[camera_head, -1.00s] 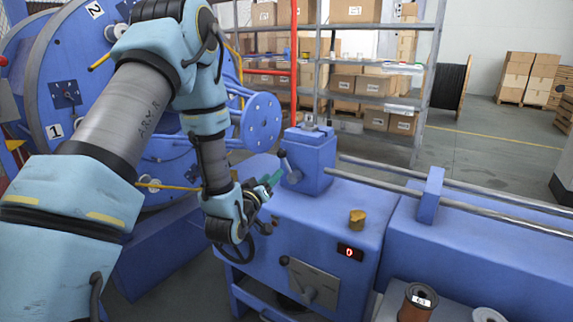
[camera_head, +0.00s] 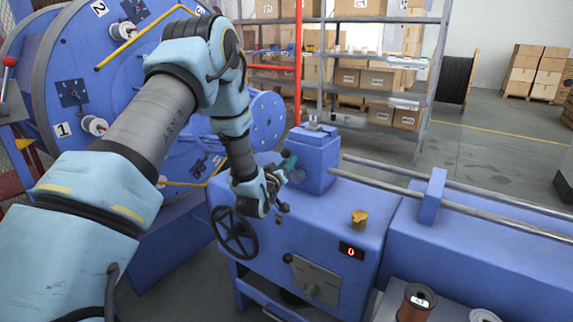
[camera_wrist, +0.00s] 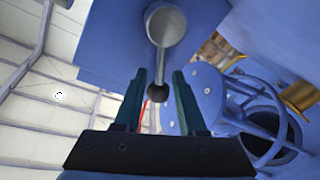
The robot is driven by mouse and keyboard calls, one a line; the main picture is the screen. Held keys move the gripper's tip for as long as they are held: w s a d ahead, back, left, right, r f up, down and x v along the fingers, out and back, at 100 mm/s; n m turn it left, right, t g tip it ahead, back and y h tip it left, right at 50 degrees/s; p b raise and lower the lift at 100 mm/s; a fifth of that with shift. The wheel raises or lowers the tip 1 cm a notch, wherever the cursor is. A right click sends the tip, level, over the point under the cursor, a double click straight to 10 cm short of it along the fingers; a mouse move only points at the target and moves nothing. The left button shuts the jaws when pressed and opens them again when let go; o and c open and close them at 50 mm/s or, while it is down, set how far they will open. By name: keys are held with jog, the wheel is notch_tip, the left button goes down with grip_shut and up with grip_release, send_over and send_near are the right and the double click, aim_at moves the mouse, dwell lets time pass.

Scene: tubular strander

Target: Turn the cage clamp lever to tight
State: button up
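The cage clamp lever (camera_wrist: 162,50) is a silver pivot with a short rod ending in a dark ball knob (camera_wrist: 158,91). It is on the side of a blue block (camera_head: 318,160) on the machine's bench. In the wrist view the knob appears between the two dark green fingers of my gripper (camera_wrist: 160,85), with gaps on both sides. My gripper is open, and no contact shows. In the head view my gripper (camera_head: 287,165) is at the block's left side and hides most of the lever. I see no tight marking.
A black handwheel (camera_head: 234,233) stands below my gripper. The bench carries a yellow-brown knob (camera_head: 359,219), a red display (camera_head: 351,250) and a lower lever plate (camera_head: 314,282). Large blue discs (camera_head: 110,90) stand at the left, shelves (camera_head: 385,100) behind. Steel rods run right.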

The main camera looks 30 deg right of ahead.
grip_shut()
dwell(1.2)
